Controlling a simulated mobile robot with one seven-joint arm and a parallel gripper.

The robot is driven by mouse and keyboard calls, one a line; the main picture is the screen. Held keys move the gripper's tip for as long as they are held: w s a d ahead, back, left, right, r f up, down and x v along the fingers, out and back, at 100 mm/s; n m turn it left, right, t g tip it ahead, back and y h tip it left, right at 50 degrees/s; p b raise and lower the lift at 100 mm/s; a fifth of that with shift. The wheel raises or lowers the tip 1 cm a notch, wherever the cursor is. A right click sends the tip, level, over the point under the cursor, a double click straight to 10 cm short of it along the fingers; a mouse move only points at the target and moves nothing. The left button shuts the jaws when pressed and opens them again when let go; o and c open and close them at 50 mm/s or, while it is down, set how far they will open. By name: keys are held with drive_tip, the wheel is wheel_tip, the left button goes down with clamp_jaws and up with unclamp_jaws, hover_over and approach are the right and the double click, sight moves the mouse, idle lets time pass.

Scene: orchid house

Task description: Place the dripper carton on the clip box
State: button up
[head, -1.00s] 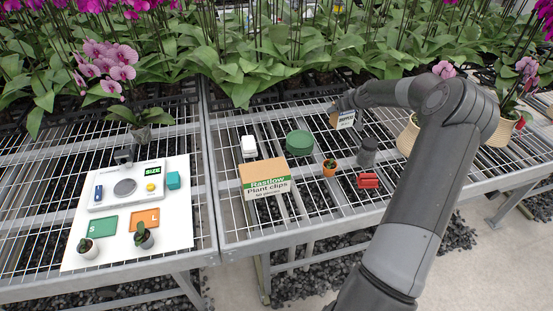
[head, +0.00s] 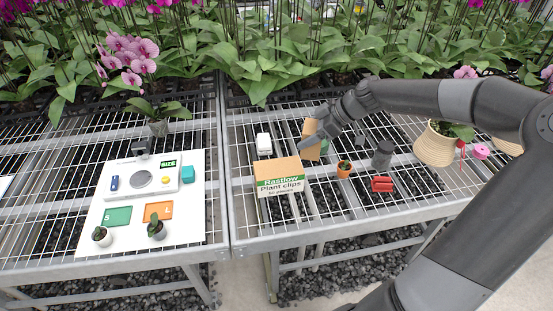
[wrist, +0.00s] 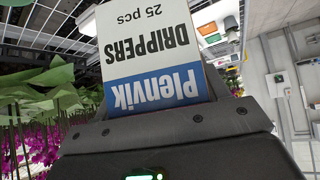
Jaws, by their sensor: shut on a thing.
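The dripper carton shows in the wrist view (wrist: 160,50), upside down there, white with a blue band reading "Plenvik DRIPPERS 25 pcs". In the head view its brown side (head: 312,140) faces me. My gripper (head: 318,136) is shut on the carton, just behind and right of the clip box; its fingers are partly hidden. The clip box (head: 281,170) is a cardboard box with a green and white "Rastlow Plant clips" label. It lies on the mesh bench, and its top looks bare. The carton appears apart from it.
A white block (head: 263,142) stands behind the clip box. An orange pot (head: 344,171), a grey cylinder (head: 382,154) and a red object (head: 382,184) stand to the right. The green round tin is mostly hidden behind the carton. A white board with a scale (head: 141,181) lies left.

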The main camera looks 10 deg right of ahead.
drive_tip(key=shift+w+d+x, duration=0.1)
drive_tip(key=shift+w+x, duration=0.1)
drive_tip(key=shift+x, duration=2.15)
drive_tip(key=shift+w+d+x, duration=0.1)
drive_tip(key=shift+w+x, duration=0.05)
drive_tip(key=shift+x, duration=2.25)
drive_tip(key=shift+w+d+x, duration=0.1)
drive_tip(key=shift+w+x, duration=0.1)
drive_tip(key=shift+x, duration=2.15)
drive_tip(key=shift+f, duration=0.1)
drive_tip(key=o, duration=1)
drive_tip(key=shift+f, duration=0.1)
drive_tip(key=shift+o, duration=0.2)
